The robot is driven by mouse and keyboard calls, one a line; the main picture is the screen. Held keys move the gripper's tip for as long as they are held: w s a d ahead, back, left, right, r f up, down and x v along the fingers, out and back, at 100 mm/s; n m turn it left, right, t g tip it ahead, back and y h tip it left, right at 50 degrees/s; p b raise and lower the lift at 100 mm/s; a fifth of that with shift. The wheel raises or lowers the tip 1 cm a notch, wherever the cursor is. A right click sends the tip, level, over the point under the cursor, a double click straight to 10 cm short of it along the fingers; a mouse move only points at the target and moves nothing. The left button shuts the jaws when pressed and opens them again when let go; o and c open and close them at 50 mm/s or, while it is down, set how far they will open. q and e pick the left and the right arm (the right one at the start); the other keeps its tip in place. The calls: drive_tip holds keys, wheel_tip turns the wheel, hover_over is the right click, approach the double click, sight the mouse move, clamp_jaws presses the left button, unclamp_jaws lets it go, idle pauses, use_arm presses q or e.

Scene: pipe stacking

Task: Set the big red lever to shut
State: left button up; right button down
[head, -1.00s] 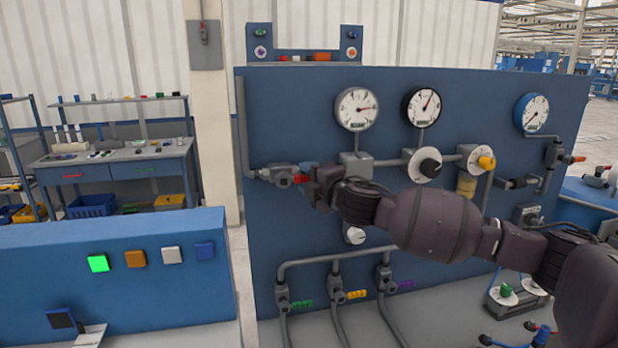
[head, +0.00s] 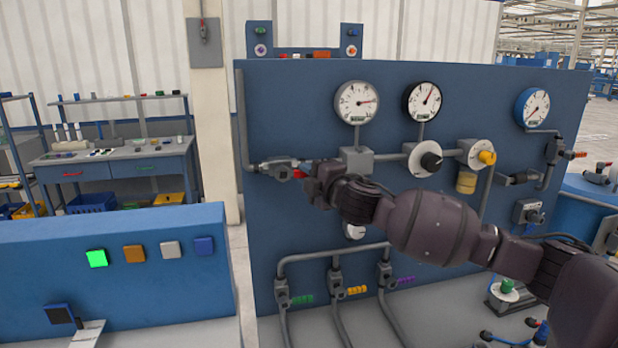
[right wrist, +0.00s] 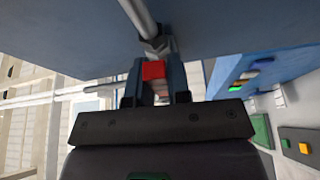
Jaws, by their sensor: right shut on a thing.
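The big red lever (head: 299,174) sits on the grey valve (head: 278,170) at the left side of the blue panel, on the pipe. Only a small red part shows in the head view; my gripper hides the rest. In the right wrist view the red lever (right wrist: 153,70) lies between the two fingers. My right gripper (head: 308,169) is shut on the lever, and its fingers (right wrist: 155,88) show on both sides of it. My left gripper is not in view.
The blue panel (head: 300,105) carries several gauges, knobs and pipes. Below are smaller valves with green (head: 302,299), yellow (head: 357,290) and purple (head: 405,280) handles. A low blue console (head: 120,285) with coloured buttons stands at the left.

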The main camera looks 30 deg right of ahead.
drive_tip(key=a+f+m+t+h+b, duration=0.1)
drive_tip(key=m+h+b, duration=0.3)
drive_tip(key=m, duration=0.6)
drive_tip(key=w+a+f+m+t+h+b, duration=0.1)
drive_tip(key=a+f+m+h+b, duration=0.3)
drive_tip(key=m, duration=0.7)
drive_tip(key=shift+w+a+f+t, duration=0.25)
drive_tip(key=shift+a+t, duration=0.1)
drive_tip(key=shift+t, duration=0.45)
drive_tip(key=shift+m, duration=0.3)
drive_tip(key=shift+r, duration=0.1)
drive_tip(key=c, duration=1.1)
unclamp_jaws()
